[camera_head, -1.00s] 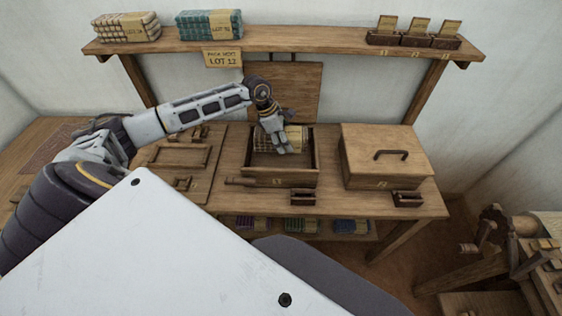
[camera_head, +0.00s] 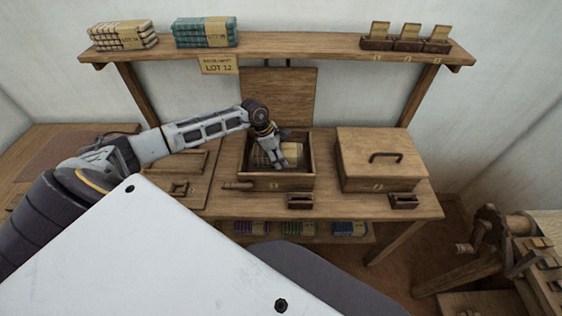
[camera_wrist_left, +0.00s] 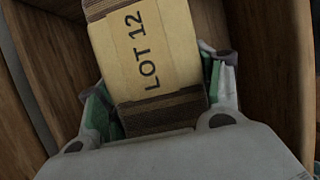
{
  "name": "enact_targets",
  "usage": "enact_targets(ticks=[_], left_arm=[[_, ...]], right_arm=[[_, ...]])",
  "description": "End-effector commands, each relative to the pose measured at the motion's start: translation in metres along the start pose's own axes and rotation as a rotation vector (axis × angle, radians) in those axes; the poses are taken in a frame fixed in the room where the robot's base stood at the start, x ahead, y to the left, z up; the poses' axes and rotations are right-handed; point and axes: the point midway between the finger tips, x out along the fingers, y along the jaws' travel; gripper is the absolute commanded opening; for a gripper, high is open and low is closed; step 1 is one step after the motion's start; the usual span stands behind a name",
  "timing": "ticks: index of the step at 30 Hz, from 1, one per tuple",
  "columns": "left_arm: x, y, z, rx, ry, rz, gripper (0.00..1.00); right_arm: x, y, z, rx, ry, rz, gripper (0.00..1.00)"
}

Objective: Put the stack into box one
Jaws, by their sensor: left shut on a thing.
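The stack (camera_head: 292,152) is a brown bundle with a pale paper band. In the left wrist view the band of the stack (camera_wrist_left: 145,50) reads LOT 12. My left gripper (camera_head: 277,161) is shut on it, with green-padded fingers on both sides. The stack is down inside the open wooden box (camera_head: 265,183), between its walls; whether it touches the floor is hidden. The box's lid (camera_head: 283,95) stands raised at the back. The number on its front is too small to read surely. My right gripper is not in view.
A closed lidded box (camera_head: 380,158) stands to the right. Small wooden holders (camera_head: 300,201) sit near the bench's front edge. A shelf (camera_head: 300,46) above carries other bundles and card holders. A LOT 12 sign (camera_head: 219,65) hangs from it.

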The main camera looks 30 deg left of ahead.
Motion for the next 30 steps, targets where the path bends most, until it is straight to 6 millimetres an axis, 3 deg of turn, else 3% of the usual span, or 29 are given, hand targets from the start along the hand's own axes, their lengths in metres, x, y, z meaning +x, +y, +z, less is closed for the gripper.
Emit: enact_targets(ticks=[8,19,27,28,30], left_arm=[[0.002,0.0,-0.001,-0.001,0.0,0.0,0.38],[0.032,0.0,-0.013,-0.001,0.0,0.0,0.38],[0.034,0.0,-0.014,0.0,0.0,0.001,0.38],[0.035,0.0,-0.014,0.0,0.0,0.0,0.7],[0.035,0.0,-0.015,0.0,0.001,0.0,0.79]], right_arm=[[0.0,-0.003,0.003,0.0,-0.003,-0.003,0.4],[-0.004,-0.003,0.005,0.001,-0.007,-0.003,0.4],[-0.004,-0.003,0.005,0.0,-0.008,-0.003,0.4],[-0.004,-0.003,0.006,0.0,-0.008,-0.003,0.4],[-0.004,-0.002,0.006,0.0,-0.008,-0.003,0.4]])
